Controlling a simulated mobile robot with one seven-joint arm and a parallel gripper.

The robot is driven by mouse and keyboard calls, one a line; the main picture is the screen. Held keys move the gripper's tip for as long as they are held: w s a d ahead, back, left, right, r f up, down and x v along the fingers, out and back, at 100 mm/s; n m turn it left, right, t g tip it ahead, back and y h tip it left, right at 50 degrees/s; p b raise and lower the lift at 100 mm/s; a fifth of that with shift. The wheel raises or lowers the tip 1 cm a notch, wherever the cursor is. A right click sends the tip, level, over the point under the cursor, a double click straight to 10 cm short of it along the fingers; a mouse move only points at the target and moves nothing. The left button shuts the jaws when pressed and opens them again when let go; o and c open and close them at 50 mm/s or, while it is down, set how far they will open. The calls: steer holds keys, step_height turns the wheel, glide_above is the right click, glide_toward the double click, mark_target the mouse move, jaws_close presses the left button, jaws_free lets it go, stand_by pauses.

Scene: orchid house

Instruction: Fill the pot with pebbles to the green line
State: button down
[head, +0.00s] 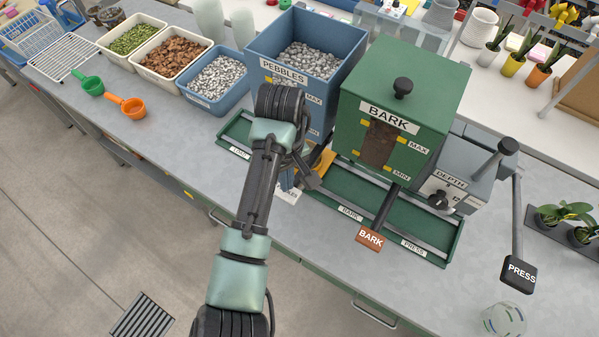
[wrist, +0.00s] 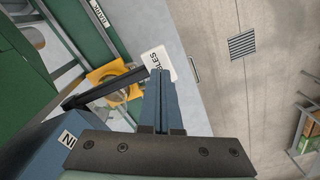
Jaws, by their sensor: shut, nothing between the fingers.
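My gripper (wrist: 160,74) is shut and empty; its fingertips overlap the edge of the white pebbles lever plate (wrist: 158,62) in the wrist view. I cannot tell whether they touch. In the head view my arm hides most of this plate (head: 287,196). The blue pebbles hopper (head: 262,46) holds grey pebbles and stands behind my gripper. Below it sits a yellow holder (head: 323,160), also in the wrist view (wrist: 98,75), with something pale or clear inside, partly hidden by the dark lever bar. I cannot make out a pot or green line there.
The green bark hopper (head: 440,82) and its bark lever (head: 370,238) stand to the right, then the grey press (head: 470,165) with its handle (head: 518,273). A clear banded vessel (head: 503,320) stands at the front right. Filled bins and two scoops (head: 133,107) lie left.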

mark_target(288, 194)
stand_by(0.4)
steer(key=shift+f+b, duration=0.95)
steer(key=shift+f, duration=1)
steer(key=shift+f+b, duration=0.4)
steer(key=shift+f, duration=0.45)
steer(key=shift+r, duration=0.1)
stand_by(4.7)
